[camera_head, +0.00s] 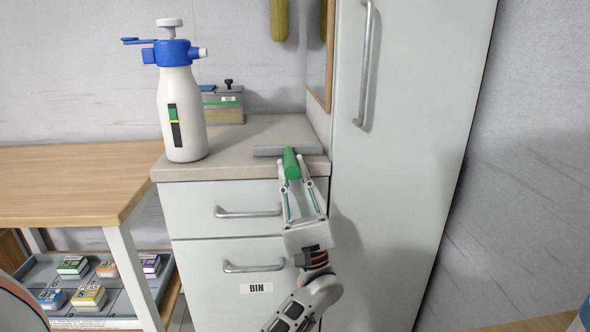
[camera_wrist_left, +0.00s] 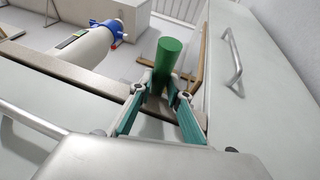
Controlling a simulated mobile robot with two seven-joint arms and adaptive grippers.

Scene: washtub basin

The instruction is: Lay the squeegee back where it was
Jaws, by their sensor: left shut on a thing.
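The squeegee has a green handle (camera_head: 291,163) and a grey crosswise head (camera_head: 266,151). The head is at the front right of the cabinet's countertop (camera_head: 230,158), close beside the tall cabinet; I cannot tell whether it touches the top. My left gripper (camera_head: 291,178) is shut on the handle at the counter's front edge, reaching up from below. In the left wrist view the green handle (camera_wrist_left: 168,58) stands out between the fingertips (camera_wrist_left: 166,88), and the head is not clearly seen. My right gripper is not in view.
A white spray bottle (camera_head: 183,110) with a blue top stands on the counter's left. A grey box (camera_head: 225,104) is at the back. The tall cabinet (camera_head: 400,170) closes off the right side. A wooden table (camera_head: 70,185) is at left, with small boxes in a tray (camera_head: 120,303) below.

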